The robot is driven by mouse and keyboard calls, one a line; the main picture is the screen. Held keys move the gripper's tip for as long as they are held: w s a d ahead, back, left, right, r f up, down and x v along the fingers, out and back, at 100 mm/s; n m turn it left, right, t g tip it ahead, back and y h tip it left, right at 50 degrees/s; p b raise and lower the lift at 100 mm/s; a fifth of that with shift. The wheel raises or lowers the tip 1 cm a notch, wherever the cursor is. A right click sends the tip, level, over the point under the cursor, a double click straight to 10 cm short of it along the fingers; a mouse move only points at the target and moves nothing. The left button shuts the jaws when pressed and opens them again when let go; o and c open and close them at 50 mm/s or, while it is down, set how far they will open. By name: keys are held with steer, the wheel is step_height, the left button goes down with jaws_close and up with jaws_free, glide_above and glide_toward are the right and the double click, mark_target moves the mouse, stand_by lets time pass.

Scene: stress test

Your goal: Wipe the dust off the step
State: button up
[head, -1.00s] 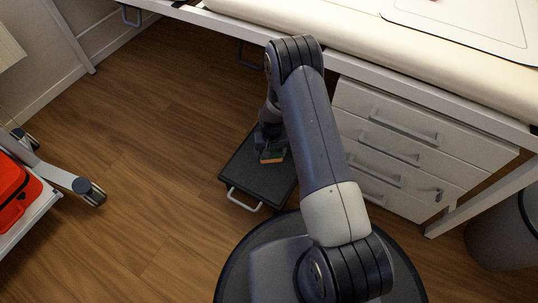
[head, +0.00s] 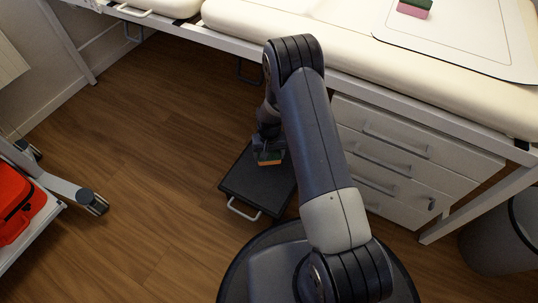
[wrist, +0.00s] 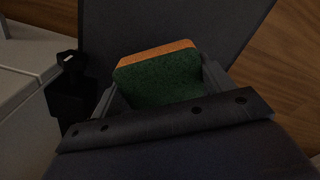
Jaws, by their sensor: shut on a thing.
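The step (head: 252,188) is a low black platform with a pale metal handle at its front edge, on the wooden floor beside the drawers. It also shows in the wrist view (wrist: 185,24). My gripper (head: 270,152) is over the step, shut on a sponge (head: 269,158) with a green side and an orange side. In the wrist view the sponge (wrist: 160,80) sits between the two fingers, green face toward the camera. I cannot tell whether the sponge touches the step. No dust can be made out on the step's dark top. My arm hides part of its right side.
A padded couch (head: 300,40) runs along the back, with a green and pink sponge (head: 414,8) on it. White drawers (head: 400,160) stand right of the step. A trolley with a red case (head: 14,200) is at left, a bin (head: 505,235) at right. Floor left of the step is clear.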

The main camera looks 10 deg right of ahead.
steer(key=shift+r+p, duration=0.9)
steer(key=shift+r, duration=0.55)
